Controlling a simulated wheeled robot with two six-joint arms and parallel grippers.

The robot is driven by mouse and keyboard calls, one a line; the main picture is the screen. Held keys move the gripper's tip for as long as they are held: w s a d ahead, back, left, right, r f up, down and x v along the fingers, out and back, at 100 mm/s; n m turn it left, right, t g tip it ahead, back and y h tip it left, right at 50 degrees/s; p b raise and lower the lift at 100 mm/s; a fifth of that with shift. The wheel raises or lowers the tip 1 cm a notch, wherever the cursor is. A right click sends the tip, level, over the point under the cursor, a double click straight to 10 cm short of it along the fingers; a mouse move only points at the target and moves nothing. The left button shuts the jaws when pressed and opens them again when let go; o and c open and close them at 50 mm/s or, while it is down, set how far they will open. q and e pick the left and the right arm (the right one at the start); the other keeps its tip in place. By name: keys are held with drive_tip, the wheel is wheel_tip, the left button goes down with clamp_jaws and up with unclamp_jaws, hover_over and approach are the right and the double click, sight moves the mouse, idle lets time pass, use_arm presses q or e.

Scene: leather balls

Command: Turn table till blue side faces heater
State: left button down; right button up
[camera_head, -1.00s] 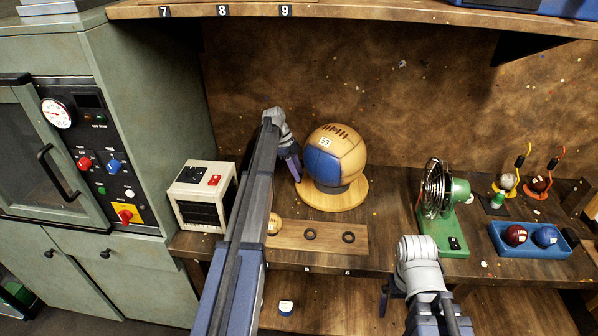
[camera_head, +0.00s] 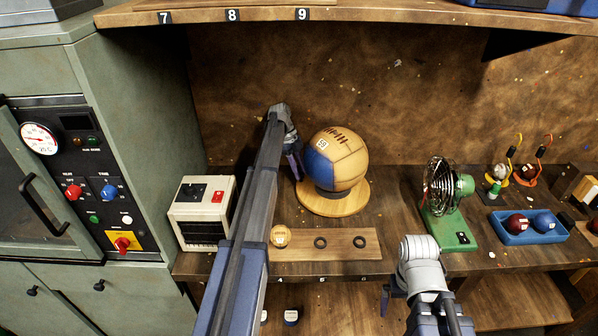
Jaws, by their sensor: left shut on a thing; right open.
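A large tan leather ball (camera_head: 347,160) with a blue panel and a number tag sits on a round wooden turntable (camera_head: 335,207). The blue panel (camera_head: 318,169) is on the ball's left, towards the white box-shaped heater (camera_head: 203,208) with a dark grille. My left gripper (camera_head: 296,176) reaches down at the turntable's left back edge, beside the ball. It is shut on what looks like the turntable's edge; the exact contact is hard to see. My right gripper (camera_head: 385,300) is open and empty at the bench's front edge, mostly hidden behind its wrist.
A wooden board (camera_head: 345,252) with two dark rings and a small tan ball (camera_head: 280,236) lies in front of the turntable. A green fan (camera_head: 447,205) stands to the right, then a blue tray (camera_head: 525,237) with two balls. A shelf (camera_head: 380,15) overhangs the bench.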

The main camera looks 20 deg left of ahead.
use_arm(q)
drive_tip(key=shift+w, duration=0.15)
idle(0.3)
drive_tip(key=c, duration=0.7)
unclamp_jaws()
drive_tip(key=shift+o, duration=0.2)
